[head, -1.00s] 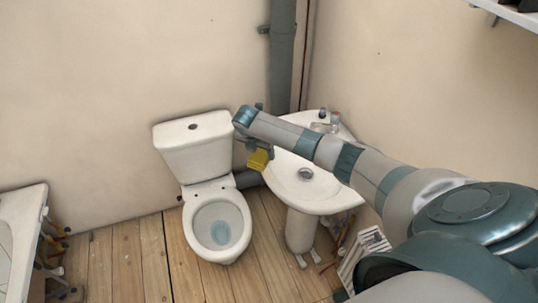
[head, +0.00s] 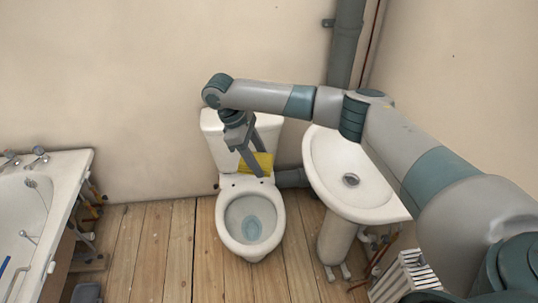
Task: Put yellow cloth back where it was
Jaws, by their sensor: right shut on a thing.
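The yellow cloth (head: 265,160) is in my right gripper (head: 256,168), which points down in front of the toilet. The gripper is shut on the cloth, and its fingers hide part of it. The cloth appears in front of the lower part of the cistern, above the back of the bowl. I cannot tell whether it touches the toilet. The white toilet (head: 230,213) stands against the back wall with its bowl open. My left gripper is not in view.
A white washbasin (head: 338,185) on a pedestal stands right of the toilet, partly behind my right arm. A bathtub (head: 68,165) is at the left. A grey vertical pipe (head: 345,45) runs up the wall. The wooden floor (head: 150,240) between bathtub and toilet is clear.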

